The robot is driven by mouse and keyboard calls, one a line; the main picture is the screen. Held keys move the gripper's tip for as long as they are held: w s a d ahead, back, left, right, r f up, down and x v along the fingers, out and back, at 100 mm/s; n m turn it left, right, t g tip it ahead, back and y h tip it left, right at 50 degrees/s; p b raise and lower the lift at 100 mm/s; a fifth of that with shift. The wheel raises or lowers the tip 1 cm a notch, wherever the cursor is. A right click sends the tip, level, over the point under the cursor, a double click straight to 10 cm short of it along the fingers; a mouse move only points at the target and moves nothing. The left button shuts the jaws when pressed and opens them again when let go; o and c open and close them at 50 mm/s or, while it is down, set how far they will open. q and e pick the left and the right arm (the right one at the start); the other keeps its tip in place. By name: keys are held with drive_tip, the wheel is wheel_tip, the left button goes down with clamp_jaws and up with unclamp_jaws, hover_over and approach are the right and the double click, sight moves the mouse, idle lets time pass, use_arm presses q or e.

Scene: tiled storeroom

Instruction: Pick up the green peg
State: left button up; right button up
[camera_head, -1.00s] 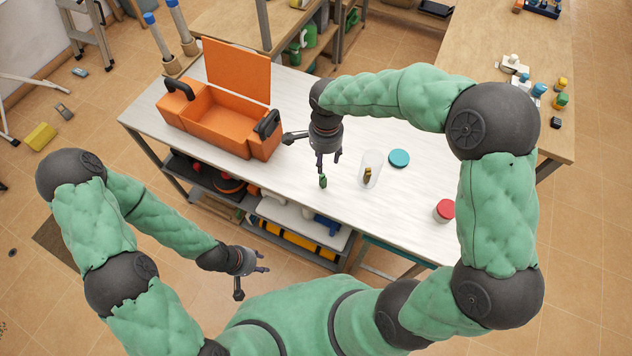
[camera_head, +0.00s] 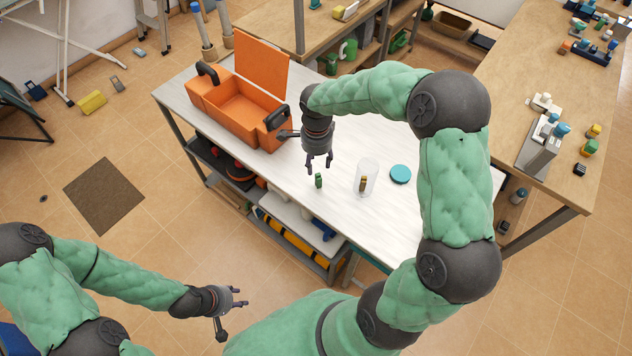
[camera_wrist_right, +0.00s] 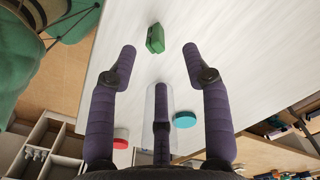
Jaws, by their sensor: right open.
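The green peg (camera_head: 318,181) stands upright on the white table, just in front of my right gripper. My right gripper (camera_head: 319,168) is open and empty, pointing down above and slightly behind the peg. In the right wrist view the green peg (camera_wrist_right: 155,38) lies beyond the fingertips of the right gripper (camera_wrist_right: 160,49), between their lines and apart from them. My left gripper (camera_head: 240,297) is off the table at lower left, with its fingers apart and nothing seen between them.
A clear cup (camera_head: 367,176) holding a yellowish-brown piece (camera_head: 363,184) stands right of the peg. A teal disc (camera_head: 400,174) lies beyond it. An open orange toolbox (camera_head: 236,112) is at left. A red-topped item (camera_wrist_right: 121,138) shows in the wrist view. The table front is clear.

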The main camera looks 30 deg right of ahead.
sight(318, 175)
wheel_tip(318, 175, down, 3)
drive_tip(key=shift+s+b, duration=0.1)
drive_tip(key=shift+b, duration=0.2)
drive_tip(key=f, duration=0.1)
drive_tip(key=f+b, duration=0.1)
drive_tip(key=f, duration=0.1)
drive_tip(key=f+b, duration=0.1)
drive_tip(key=f, duration=0.1)
drive_tip(key=shift+s, duration=0.35)
drive_tip(key=c, duration=0.8)
drive_tip(key=o, duration=0.8)
drive_tip(key=shift+r, duration=0.1)
